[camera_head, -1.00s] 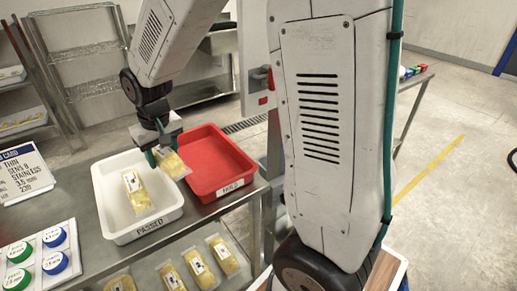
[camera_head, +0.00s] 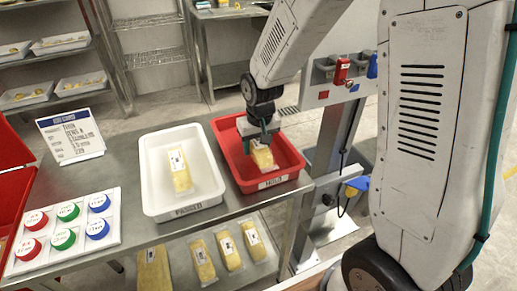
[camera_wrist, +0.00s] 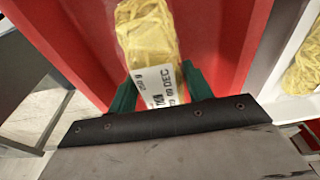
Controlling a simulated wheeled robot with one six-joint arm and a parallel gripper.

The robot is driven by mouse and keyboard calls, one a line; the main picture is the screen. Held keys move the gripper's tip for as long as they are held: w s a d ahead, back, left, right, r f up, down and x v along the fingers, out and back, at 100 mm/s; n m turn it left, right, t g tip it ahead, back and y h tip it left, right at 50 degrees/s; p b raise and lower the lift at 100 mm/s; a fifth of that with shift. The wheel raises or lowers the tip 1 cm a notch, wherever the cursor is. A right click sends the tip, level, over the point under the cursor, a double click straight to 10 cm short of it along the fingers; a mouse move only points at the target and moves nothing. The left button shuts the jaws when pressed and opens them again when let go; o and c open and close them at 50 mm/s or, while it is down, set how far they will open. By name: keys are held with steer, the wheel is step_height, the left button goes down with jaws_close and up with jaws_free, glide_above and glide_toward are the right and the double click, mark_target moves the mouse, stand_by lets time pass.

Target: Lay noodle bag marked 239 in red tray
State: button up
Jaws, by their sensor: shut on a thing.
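My gripper (camera_head: 262,137) is over the red tray (camera_head: 292,160), shut on a noodle bag (camera_head: 264,158) with a white label. In the wrist view the yellow noodle bag (camera_wrist: 148,30) sits between the green fingers (camera_wrist: 160,88), with the red tray (camera_wrist: 222,30) beneath. Its label shows "250 g" and a date with "DEC"; I cannot read the number 239. The bag is inside the tray's outline, but whether it touches the tray floor I cannot tell. The tray's front label is blurred.
A white tray (camera_head: 152,205) marked PASSED stands left of the red tray, holding a noodle bag (camera_head: 179,168). Several bags lie on the shelf below. A sign (camera_head: 72,136) and a board of coloured discs (camera_head: 62,235) stand at the left. A post with coloured items (camera_head: 340,100) stands at the right.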

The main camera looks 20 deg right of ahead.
steer(key=shift+f, duration=0.95)
steer(key=o, duration=1.1)
steer(key=shift+f, duration=0.1)
steer(key=shift+o, duration=0.2)
steer(key=r, duration=0.4)
steer(key=s+r, duration=0.1)
steer(key=r, duration=0.7)
steer(key=shift+s, duration=0.4)
